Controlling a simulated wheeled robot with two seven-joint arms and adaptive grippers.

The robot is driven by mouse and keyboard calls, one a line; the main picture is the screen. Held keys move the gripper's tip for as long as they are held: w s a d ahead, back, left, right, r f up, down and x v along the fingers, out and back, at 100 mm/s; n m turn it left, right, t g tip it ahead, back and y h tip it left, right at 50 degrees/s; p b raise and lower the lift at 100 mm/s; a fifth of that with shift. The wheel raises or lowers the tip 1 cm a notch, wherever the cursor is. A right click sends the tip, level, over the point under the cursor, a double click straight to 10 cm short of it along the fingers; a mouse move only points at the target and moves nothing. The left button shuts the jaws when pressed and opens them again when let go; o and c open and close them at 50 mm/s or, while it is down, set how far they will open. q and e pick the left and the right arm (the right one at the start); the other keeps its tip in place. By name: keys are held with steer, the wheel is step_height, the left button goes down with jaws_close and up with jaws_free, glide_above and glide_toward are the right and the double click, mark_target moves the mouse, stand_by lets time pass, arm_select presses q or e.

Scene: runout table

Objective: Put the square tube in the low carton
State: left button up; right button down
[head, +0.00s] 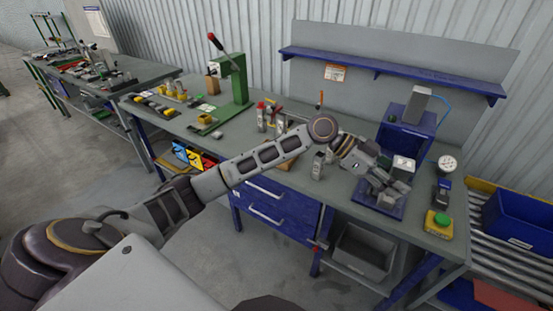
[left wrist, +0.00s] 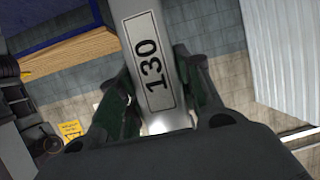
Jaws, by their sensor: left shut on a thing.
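My left gripper (head: 393,188) is over the right part of the bench, above a blue tray-like base (head: 371,206). In the left wrist view the left gripper (left wrist: 157,75) is shut on a light grey square tube (left wrist: 143,20), with one dark finger on each side. The tube carries a label reading 130 and runs out past the top of the picture. In the head view I cannot clearly tell the tube from the gripper. I cannot identify the low carton for certain in either view. My right gripper is not in view.
A green press (head: 236,85) stands on the bench's left part. A blue box-shaped stand (head: 403,142), a round dial (head: 447,163) and a yellow box with a green button (head: 438,224) surround my gripper. A grey bin (head: 365,252) sits below. Blue crates (head: 525,215) are at right.

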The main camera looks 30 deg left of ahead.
arm_select(q)
steer(key=shift+w+r+n+t, duration=0.1)
steer(key=shift+n+t, duration=0.2)
